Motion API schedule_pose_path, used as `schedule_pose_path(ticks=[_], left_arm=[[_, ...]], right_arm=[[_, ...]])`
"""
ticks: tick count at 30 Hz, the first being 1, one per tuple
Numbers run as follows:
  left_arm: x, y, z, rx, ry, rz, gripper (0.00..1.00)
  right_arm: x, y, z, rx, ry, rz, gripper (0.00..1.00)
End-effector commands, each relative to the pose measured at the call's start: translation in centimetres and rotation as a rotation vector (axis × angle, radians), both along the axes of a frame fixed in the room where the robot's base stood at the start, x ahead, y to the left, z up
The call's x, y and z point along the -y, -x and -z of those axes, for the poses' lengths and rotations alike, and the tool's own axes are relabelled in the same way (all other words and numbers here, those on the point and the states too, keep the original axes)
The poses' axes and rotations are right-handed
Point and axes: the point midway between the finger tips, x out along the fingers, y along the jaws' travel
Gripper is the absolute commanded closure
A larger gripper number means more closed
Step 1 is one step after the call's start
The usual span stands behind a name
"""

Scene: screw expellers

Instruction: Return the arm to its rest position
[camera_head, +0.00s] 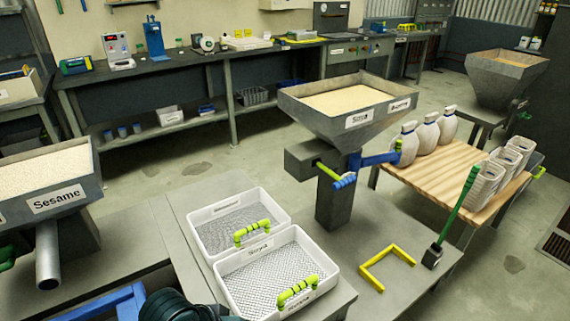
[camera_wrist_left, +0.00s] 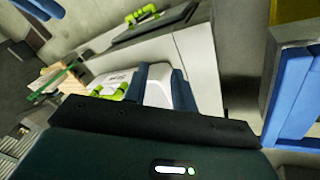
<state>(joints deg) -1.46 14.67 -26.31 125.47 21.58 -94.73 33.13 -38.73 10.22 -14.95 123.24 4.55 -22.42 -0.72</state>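In the head view a dark rounded part of my left arm (camera_head: 180,306) shows at the bottom edge, below the white mesh trays; its fingers are out of that picture. In the left wrist view the two blue-grey fingers of my left gripper (camera_wrist_left: 160,88) stand apart. A white tray (camera_wrist_left: 112,80) with a green handle lies beyond them, and a white surface shows in the gap. I see nothing clearly held. My right arm and gripper are in neither view.
Two white mesh trays (camera_head: 283,284) (camera_head: 200,218) with green handles sit on the grey bench. A hopper (camera_head: 350,110), a yellow bracket (camera_head: 387,268) and a green-handled brush (camera_head: 450,220) are to the right. A Sesame hopper (camera_head: 55,190) and blue frame (camera_head: 110,303) are left.

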Motion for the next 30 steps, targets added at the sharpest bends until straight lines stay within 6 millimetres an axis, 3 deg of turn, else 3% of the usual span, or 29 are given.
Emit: schedule_pose_path(ticks=[1,14,21,30], left_arm=[[-1.1,1.4,0.5,0.018,-0.013,0.003,0.74],[-12.4,10.0,1.5,0.080,-0.343,0.063,0.74],[-10.1,6.3,1.9,0.286,-0.286,0.079,0.74],[-6.6,3.8,1.9,0.596,-0.178,0.075,0.74]], right_arm=[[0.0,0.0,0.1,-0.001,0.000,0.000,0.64],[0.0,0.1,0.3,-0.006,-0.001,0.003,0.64],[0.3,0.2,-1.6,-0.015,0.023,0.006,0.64],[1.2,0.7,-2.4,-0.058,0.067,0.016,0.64]])
